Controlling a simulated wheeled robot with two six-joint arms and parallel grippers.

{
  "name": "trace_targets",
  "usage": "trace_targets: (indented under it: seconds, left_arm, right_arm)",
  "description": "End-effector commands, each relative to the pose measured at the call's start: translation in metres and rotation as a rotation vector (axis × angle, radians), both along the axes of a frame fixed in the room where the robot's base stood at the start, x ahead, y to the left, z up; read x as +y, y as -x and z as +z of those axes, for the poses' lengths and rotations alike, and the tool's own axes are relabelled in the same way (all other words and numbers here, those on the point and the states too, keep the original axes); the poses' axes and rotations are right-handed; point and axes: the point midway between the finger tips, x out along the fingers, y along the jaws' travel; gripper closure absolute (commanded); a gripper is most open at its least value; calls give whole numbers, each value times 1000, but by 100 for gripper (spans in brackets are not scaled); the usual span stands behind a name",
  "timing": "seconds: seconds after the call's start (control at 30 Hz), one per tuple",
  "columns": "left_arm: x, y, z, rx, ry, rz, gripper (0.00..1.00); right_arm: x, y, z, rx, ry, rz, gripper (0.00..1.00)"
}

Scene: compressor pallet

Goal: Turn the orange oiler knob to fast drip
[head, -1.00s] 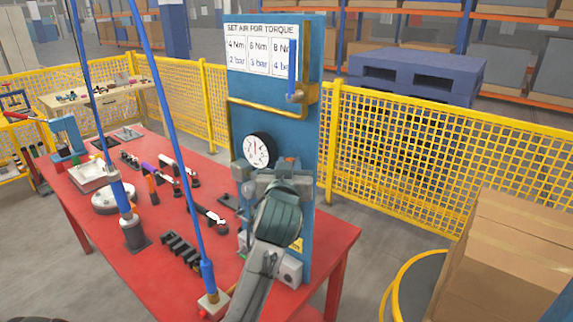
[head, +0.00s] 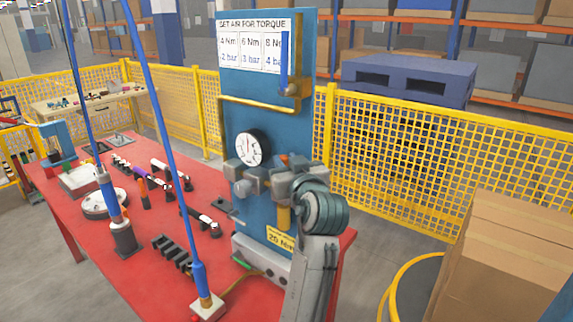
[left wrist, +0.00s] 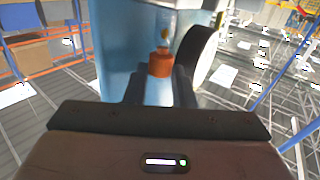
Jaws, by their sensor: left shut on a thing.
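In the head view only a small orange part (head: 284,158) shows above the grey fittings; the rest is hidden. My left gripper (head: 293,175) is there at the right side of the blue panel (head: 262,118). Any drip marking is hidden or too small to read. My right gripper is not in view.
A round gauge (head: 249,148) and grey air fittings (head: 243,186) are close left of my gripper. A yellow pipe (head: 262,106) runs above. The red table (head: 140,245) holds several tools and parts. Cardboard boxes (head: 510,250) stand at the right, before a yellow fence (head: 400,145).

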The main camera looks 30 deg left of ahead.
Motion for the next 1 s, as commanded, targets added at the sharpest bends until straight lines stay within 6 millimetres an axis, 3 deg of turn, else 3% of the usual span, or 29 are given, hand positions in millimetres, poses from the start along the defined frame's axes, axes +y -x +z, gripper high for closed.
trace_targets:
  seconds: [0.23, 0.27, 0.3, 0.77, 1.0]
  left_arm:
    - [0, 0, 1, -3, 0, -1, 100]
    - [0, 0, 1, -3, 0, -1, 71]
    - [0, 0, 1, -3, 0, -1, 68]
    - [0, 0, 1, -1, -2, -8, 68]
    - [3, 3, 4, 0, -3, -103, 68]
  right_arm:
    - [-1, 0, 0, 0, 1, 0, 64]
    - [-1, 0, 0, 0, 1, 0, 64]
    - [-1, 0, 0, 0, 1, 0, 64]
    - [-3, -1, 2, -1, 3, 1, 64]
    - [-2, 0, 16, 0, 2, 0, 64]
